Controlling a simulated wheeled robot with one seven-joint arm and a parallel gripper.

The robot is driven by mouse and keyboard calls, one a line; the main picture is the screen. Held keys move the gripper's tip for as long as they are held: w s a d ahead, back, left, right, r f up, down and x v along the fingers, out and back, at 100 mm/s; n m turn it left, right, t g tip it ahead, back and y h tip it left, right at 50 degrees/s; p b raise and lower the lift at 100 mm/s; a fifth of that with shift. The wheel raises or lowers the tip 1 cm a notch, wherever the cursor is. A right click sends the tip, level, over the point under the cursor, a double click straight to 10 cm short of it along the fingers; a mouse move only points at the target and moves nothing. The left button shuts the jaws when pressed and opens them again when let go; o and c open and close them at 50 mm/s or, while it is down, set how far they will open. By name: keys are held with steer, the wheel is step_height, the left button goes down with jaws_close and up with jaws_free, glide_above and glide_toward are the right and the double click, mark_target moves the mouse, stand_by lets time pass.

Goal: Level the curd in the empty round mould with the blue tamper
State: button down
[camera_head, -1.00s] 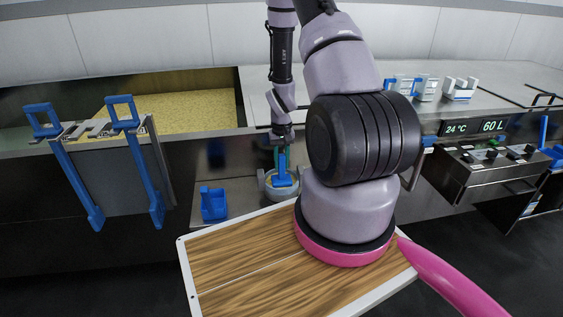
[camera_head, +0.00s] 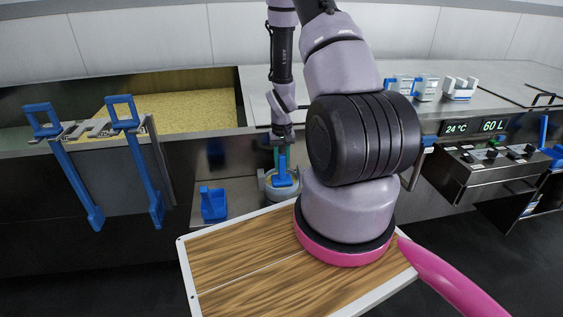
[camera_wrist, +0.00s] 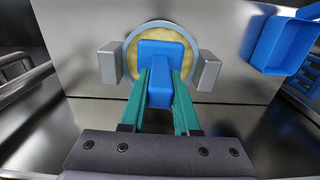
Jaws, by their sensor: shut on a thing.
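The blue tamper (camera_wrist: 160,60) is held between the two green fingers of my gripper (camera_wrist: 160,90). In the head view the tamper (camera_head: 282,174) stands upright inside the round mould (camera_head: 282,191). In the wrist view the round grey mould (camera_wrist: 132,53) has a block on each side, and pale yellow curd (camera_wrist: 160,32) shows around the tamper's foot. My gripper (camera_head: 282,158) is directly above the mould and shut on the tamper's handle. Most of the curd is hidden under the tamper, so I cannot tell how level it is.
A blue scoop-like holder (camera_head: 213,204) stands left of the mould on the steel shelf. A control panel (camera_head: 490,155) is at the right.

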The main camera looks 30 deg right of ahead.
steer(key=shift+s, duration=0.2)
steer(key=shift+w+r, duration=0.1)
steer(key=shift+r, duration=4.85)
steer(key=shift+w+d+f, duration=0.1)
steer(key=shift+w+f, duration=0.25)
steer(key=shift+f, duration=1.1)
steer(key=shift+w+d+f, duration=0.1)
steer(key=shift+w+f, duration=0.25)
steer(key=shift+f, duration=1.15)
steer(key=shift+w+d+f, duration=0.1)
steer(key=shift+w+f, duration=0.25)
steer(key=shift+f, duration=1.1)
steer(key=shift+f, duration=0.6)
